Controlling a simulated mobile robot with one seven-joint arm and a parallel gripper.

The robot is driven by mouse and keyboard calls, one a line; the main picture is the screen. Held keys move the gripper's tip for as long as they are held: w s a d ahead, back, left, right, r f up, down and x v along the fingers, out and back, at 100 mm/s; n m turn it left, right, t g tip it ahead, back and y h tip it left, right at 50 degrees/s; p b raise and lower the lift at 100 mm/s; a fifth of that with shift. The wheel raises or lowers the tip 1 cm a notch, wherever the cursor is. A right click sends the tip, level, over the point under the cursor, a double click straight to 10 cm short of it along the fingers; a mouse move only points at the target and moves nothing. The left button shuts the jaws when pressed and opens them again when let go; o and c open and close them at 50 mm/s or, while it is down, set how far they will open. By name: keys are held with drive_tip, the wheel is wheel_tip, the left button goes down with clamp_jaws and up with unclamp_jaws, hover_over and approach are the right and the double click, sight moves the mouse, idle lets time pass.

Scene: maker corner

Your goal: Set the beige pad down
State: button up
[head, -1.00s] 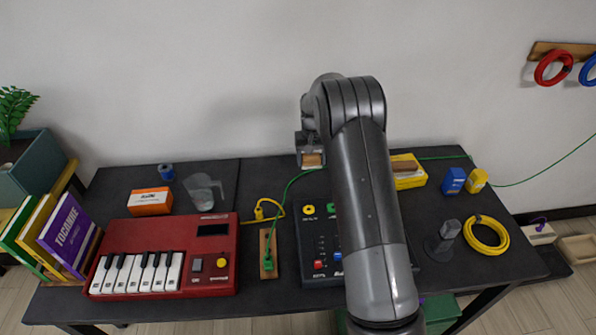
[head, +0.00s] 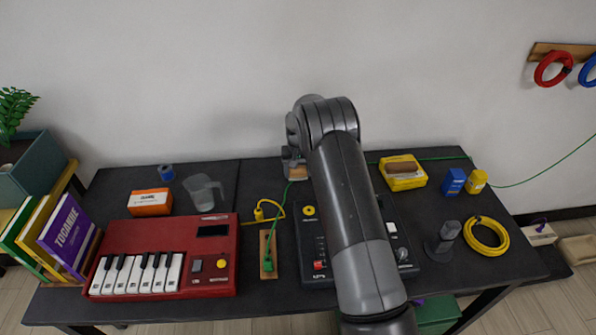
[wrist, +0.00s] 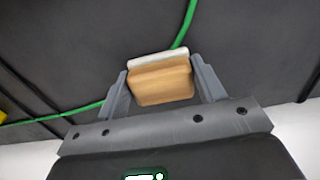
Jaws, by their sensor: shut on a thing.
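The beige pad (wrist: 163,84) is a small tan block with a whitish layer along one side. My gripper (wrist: 162,82) is shut on it, with one finger at each side in the wrist view. In the head view the pad (head: 298,174) shows as a small tan patch under my gripper (head: 296,166), over the back middle of the dark table (head: 262,175). I cannot tell whether the pad touches the table top.
A green cable (wrist: 186,24) runs close by the pad. A yellow tray with a brown block (head: 403,170) stands to the right. A clear jug (head: 203,191) and an orange box (head: 150,201) stand left. A red keyboard (head: 165,255) and a black control box (head: 312,240) lie in front.

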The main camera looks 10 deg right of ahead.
drive_tip(key=o, duration=1)
drive_tip(key=shift+f, duration=0.1)
wheel_tip(320, 180, up, 12)
wheel_tip(320, 180, up, 14)
drive_tip(key=t, duration=0.1)
hover_over(298, 170)
drive_tip(key=s+d, duration=0.3)
drive_tip(key=s, duration=0.5)
drive_tip(key=s+d+r+t, duration=0.1)
drive_tip(key=s+r+t, duration=0.1)
drive_tip(key=s+r, duration=0.7)
drive_tip(key=s+d+t, duration=0.2)
drive_tip(key=s+d, duration=0.1)
drive_tip(key=s, duration=2.6)
drive_tip(key=shift+s+f+t, duration=0.15)
drive_tip(key=shift+s+t, duration=0.05)
drive_tip(key=shift+t, duration=0.1)
